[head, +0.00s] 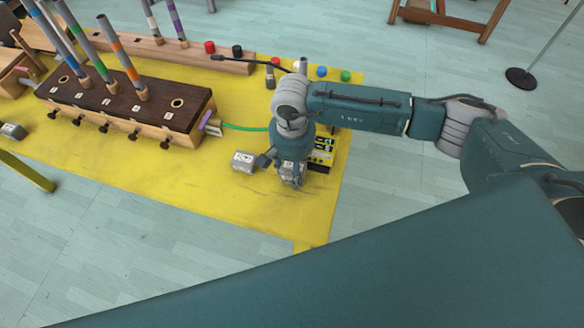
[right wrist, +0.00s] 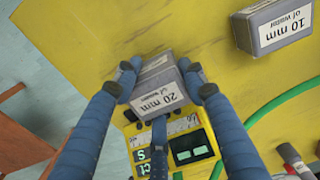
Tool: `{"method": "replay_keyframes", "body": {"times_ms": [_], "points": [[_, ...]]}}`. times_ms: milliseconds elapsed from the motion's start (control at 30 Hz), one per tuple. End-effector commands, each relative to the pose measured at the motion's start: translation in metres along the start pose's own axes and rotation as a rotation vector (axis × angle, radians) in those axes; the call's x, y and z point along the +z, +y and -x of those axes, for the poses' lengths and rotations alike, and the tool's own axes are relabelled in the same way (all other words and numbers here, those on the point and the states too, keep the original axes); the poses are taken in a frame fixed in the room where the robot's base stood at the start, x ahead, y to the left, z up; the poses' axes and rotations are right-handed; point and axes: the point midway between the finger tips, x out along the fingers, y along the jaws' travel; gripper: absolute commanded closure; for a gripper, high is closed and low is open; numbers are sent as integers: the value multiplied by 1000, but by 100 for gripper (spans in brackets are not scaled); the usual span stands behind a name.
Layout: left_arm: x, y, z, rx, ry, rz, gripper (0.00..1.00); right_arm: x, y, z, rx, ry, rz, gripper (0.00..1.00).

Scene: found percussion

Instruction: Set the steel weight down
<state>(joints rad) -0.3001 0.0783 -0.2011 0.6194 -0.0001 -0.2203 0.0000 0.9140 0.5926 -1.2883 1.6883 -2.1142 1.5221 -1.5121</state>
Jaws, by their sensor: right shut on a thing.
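The steel weight is a grey block marked "20 mm of water" (right wrist: 158,88) in the right wrist view. My right gripper (right wrist: 160,70) is shut on it, with one finger on each side. In the head view my right gripper (head: 290,170) points down over the yellow table, and the block shows only partly between its fingers. I cannot tell whether the block touches the surface beneath. A second grey block marked "10 mm of water" (right wrist: 274,27) is apart from it; it also stands left of the gripper in the head view (head: 244,161). My left gripper is not in view.
A yellow and black device with displays (right wrist: 185,148) lies close by the held block. A green hose (head: 245,127) runs to a wooden pipe chest (head: 125,105). Coloured caps stand at the back. The yellow table (head: 215,205) is clear in front.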

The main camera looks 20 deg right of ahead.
Motion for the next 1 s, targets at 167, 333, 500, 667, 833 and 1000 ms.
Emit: {"method": "replay_keyframes", "body": {"times_ms": [167, 333, 500, 667, 833, 1000], "points": [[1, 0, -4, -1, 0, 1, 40, 0, -1, -2, -2, 1, 0, 100], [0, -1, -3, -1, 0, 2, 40, 0, 0, -2, 0, 0, -1, 51], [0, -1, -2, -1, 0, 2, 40, 0, 0, -1, 0, 0, -1, 51], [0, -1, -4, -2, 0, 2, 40, -1, -1, 7, -3, 2, -1, 51], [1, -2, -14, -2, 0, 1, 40, -2, -2, 39, -5, 4, 0, 51], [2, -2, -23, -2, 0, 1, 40, -1, -1, 77, -4, 4, 0, 51]]}}
